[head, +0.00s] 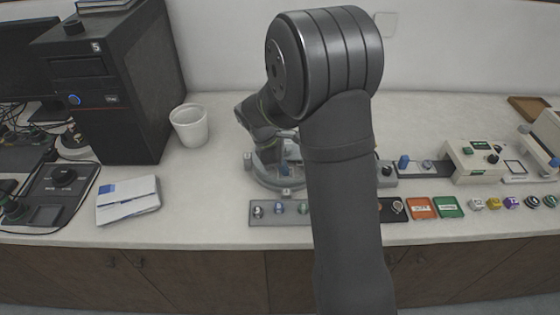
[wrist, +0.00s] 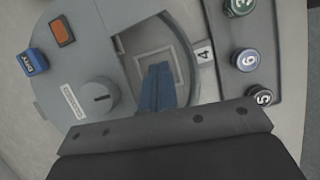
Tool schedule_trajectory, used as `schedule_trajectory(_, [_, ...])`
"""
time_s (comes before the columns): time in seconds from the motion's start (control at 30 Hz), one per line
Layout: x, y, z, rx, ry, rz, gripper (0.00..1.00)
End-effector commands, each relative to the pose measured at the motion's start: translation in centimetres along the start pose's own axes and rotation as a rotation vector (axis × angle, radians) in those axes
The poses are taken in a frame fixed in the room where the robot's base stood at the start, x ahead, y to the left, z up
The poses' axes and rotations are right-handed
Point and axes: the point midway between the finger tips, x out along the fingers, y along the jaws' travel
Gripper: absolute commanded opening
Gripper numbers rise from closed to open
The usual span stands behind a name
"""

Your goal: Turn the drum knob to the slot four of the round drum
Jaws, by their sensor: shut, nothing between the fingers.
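The round drum (head: 262,178) stands on the counter in the head view, mostly hidden behind my arm. In the wrist view its grey top (wrist: 75,75) fills the left and middle. The drum knob (wrist: 97,97) is a round grey knob with a dark mark across it, next to a small white label too small to read. A white tag with a 4 (wrist: 203,53) sits right of a recessed opening in the drum. My gripper (wrist: 158,72) has its blue fingers shut and empty over that opening, right of the knob and apart from it in the picture.
An orange button (wrist: 62,30) and a blue block marked DRY (wrist: 32,62) are at the drum's upper left. A grey rack (wrist: 262,75) with numbered round pieces lies to the right. In the head view, a white cup (head: 189,125) and black computer tower (head: 115,85) stand left.

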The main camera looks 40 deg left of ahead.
Motion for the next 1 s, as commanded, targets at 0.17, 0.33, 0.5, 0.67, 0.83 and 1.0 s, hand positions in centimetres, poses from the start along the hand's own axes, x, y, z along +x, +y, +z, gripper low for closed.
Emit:
schedule_trajectory(0.17, [0.1,0.0,0.0,0.000,0.000,0.000,0.00])
schedule_trajectory(0.33, [0.2,0.0,0.3,0.001,0.000,0.000,0.00])
schedule_trajectory(0.5, [0.5,0.1,1.2,0.000,0.000,0.001,0.00])
schedule_trajectory(0.67, [0.5,0.1,1.2,0.000,0.000,0.001,0.00])
schedule_trajectory(0.83, [-0.1,0.1,1.2,0.000,0.000,0.002,0.00])
schedule_trajectory(1.0, [-2.8,0.1,1.2,0.000,0.001,0.006,0.00])
